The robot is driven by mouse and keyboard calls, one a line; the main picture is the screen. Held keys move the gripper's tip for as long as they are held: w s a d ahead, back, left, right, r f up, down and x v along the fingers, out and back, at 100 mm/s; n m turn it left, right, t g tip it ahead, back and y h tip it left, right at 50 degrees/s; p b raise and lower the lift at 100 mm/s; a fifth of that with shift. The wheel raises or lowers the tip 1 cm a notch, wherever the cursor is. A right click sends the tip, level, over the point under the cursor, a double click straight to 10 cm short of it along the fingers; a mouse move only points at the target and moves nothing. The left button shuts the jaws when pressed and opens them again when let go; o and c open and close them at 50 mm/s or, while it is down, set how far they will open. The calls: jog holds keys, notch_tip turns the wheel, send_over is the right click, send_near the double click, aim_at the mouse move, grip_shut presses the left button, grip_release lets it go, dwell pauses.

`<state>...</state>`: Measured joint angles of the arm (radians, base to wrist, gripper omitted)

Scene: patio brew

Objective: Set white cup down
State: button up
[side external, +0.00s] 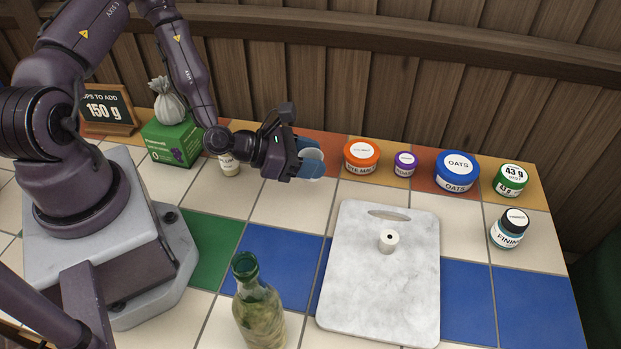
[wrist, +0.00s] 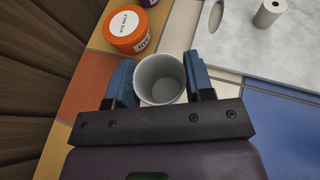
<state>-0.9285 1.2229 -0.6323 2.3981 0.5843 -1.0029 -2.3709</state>
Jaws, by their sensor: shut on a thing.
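The white cup (wrist: 159,79) is between the two blue fingers of my gripper (wrist: 160,82) in the wrist view, with its open mouth facing the camera and its inside looking empty. In the side external view the cup (side external: 311,164) shows only in part, behind the blue fingers of my gripper (side external: 308,160). My gripper is shut on the cup. It is near the back of the tiled table, left of the orange-lidded tub. I cannot tell how far the cup is above the tiles.
The orange-lidded tub (side external: 361,156), purple jar (side external: 404,164), blue OATS tub (side external: 456,171) and green-lidded jar (side external: 510,179) line the back. A marble board (side external: 355,290) holds a small white cylinder (side external: 388,241). A green bottle (side external: 258,310) stands in front. Blue tiles (side external: 283,262) left of the board are clear.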

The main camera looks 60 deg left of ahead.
jog(key=shift+f, duration=2.25)
jog(key=shift+f, duration=0.15)
jog(key=o, duration=0.9)
jog(key=shift+s+a+r, duration=0.1)
jog(key=shift+s+r, duration=0.15)
jog(key=shift+r, duration=0.05)
jog(key=v, duration=0.7)
